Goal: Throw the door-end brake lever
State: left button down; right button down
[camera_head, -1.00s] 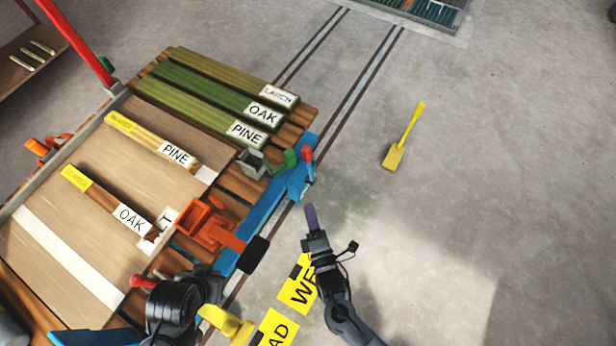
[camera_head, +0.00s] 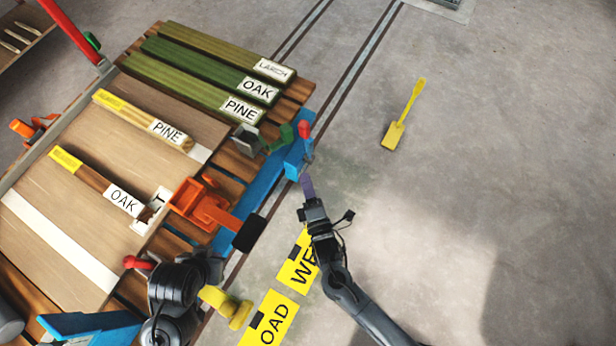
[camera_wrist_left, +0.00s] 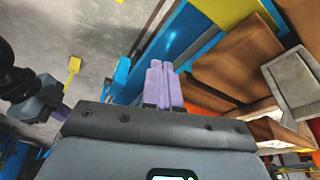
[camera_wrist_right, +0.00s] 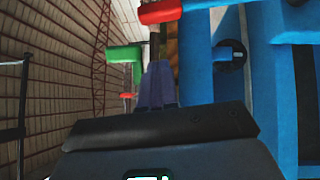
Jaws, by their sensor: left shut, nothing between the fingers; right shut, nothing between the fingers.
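A lever with a red knob (camera_head: 304,128) stands on the blue bracket (camera_head: 298,155) at the right edge of the cart. My right gripper (camera_head: 307,186) is shut and empty, just below this lever in the head view, with a gap to the red knob. In the right wrist view a red grip (camera_wrist_right: 160,11) on a dark stem rises just beyond my purple fingers (camera_wrist_right: 157,84); I cannot tell whether they touch the stem. A second red-knobbed lever (camera_head: 138,262) is at the cart's near side. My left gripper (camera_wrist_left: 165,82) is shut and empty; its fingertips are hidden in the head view.
The cart carries labelled wood bars (camera_head: 215,75). An orange bracket with a black-ended handle (camera_head: 249,232) sticks out near my right arm. A green handle (camera_wrist_right: 124,54) is beside the red grip. A yellow paddle (camera_head: 403,115) lies on open floor at right.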

jog(key=w+b, duration=0.1)
jog(key=w, duration=0.2)
jog(key=w+r+b, duration=0.1)
jog(key=w, duration=0.3)
jog(key=w+b, duration=0.2)
jog(key=w, duration=0.2)
jog(key=shift+d+r, duration=0.15)
